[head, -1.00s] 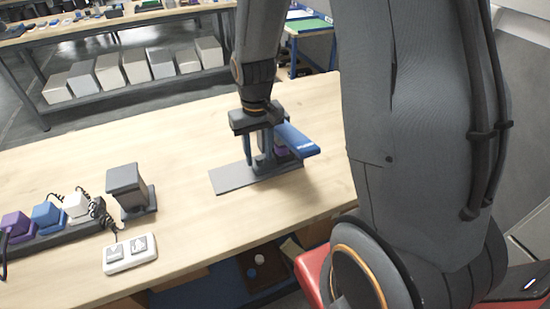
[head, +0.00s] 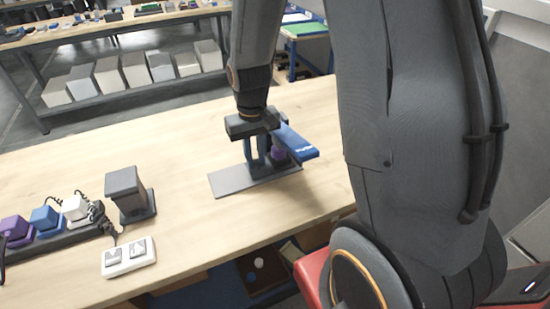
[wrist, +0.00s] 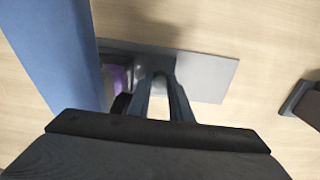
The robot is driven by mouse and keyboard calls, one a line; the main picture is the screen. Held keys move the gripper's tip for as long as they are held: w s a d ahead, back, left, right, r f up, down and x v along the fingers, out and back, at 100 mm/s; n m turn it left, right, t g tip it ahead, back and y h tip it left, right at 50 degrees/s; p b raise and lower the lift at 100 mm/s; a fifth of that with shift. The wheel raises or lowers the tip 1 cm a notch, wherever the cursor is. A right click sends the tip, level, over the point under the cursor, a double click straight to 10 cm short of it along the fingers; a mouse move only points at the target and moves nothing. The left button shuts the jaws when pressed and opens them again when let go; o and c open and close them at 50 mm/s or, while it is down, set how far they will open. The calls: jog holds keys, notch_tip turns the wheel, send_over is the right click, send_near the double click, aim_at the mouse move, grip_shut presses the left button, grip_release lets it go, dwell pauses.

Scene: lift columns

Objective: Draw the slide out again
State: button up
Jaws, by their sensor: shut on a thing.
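A flat grey plate (head: 232,181) lies on the wooden bench. It bears a dark block with a purple part (head: 278,154) at its right end. My gripper (head: 258,166) points down over the plate, left of the purple part. In the wrist view my gripper (wrist: 160,88) is shut on a small grey knob (wrist: 160,76) at the dark block. The bare plate (wrist: 205,75) stretches to the right there. The blue bar (wrist: 55,50) hides part of the purple part (wrist: 116,82).
A dark grey box-shaped block (head: 126,190) on a base stands left of the plate. A white two-switch panel (head: 129,257) lies in front of it. A strip with purple, blue and white plugs (head: 46,218) is at far left. The bench behind the plate is clear.

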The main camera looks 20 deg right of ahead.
jog(key=shift+w+a+p, duration=0.1)
jog(key=shift+a+p, duration=0.65)
jog(key=shift+a, duration=4.05)
jog(key=o, duration=0.8)
jog(key=shift+r, duration=0.1)
notch_tip(320, 180, up, 6)
jog(key=p, duration=0.4)
jog(key=shift+p, duration=0.4)
